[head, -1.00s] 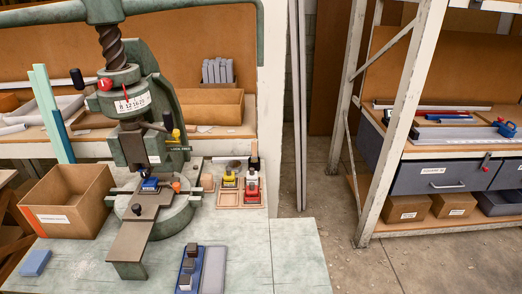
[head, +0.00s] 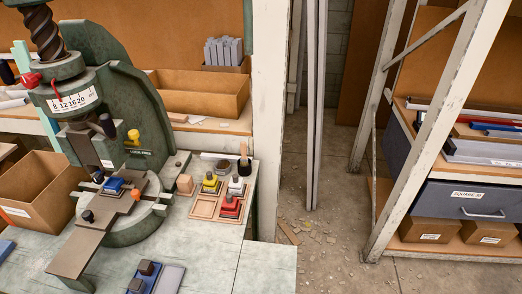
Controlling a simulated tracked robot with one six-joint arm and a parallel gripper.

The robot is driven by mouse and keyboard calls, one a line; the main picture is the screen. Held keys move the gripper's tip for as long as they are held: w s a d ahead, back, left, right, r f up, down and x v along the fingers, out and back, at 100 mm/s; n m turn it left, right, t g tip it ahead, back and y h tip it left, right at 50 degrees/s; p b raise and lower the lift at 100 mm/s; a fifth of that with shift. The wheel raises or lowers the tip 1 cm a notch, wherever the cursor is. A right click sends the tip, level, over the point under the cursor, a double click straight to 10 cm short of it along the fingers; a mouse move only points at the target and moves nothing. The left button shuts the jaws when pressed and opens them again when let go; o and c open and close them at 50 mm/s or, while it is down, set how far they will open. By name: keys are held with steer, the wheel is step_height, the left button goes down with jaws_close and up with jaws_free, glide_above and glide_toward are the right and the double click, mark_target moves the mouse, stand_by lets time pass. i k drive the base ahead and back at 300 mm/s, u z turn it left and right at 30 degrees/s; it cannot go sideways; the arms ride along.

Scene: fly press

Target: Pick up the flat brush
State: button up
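What looks like the flat brush (head: 244,152) stands upright at the back right corner of the press table. Its pale wooden handle points up from a small dark base or pot (head: 244,168). I cannot tell whether the dark part is bristles or a container. It stands just behind the wooden tray of coloured blocks and right of a dark round disc (head: 224,166). My gripper is not in view.
The green fly press (head: 130,120) fills the left, with a blue piece (head: 113,185) on its bed. A wooden tray (head: 204,207) holds red, yellow and grey-topped blocks. A white post (head: 267,120) rises right of the brush. Open floor (head: 320,235) lies between table and shelf rack.

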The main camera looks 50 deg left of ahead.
mark_target(244, 159)
steer(key=i, duration=2.2)
steer(key=u, duration=3.6)
